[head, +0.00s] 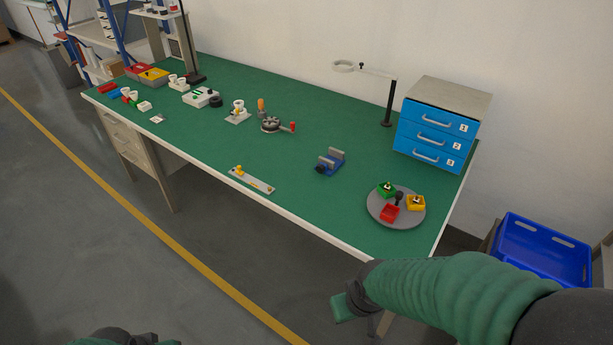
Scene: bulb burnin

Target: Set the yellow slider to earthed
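A light grey plate (256,182) lies at the front edge of the green bench, left of the middle. The yellow slider (239,171) sits towards its left end. A small yellowish part is at the plate's right end. Any markings on the plate are too small to read. My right arm comes in from the lower right, and its end, the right gripper (345,306), is in front of the bench edge, well away from the slider.
A round grey tray (376,212) with small coloured bins stands at the right front. The bench (215,150) around the plate is clear.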

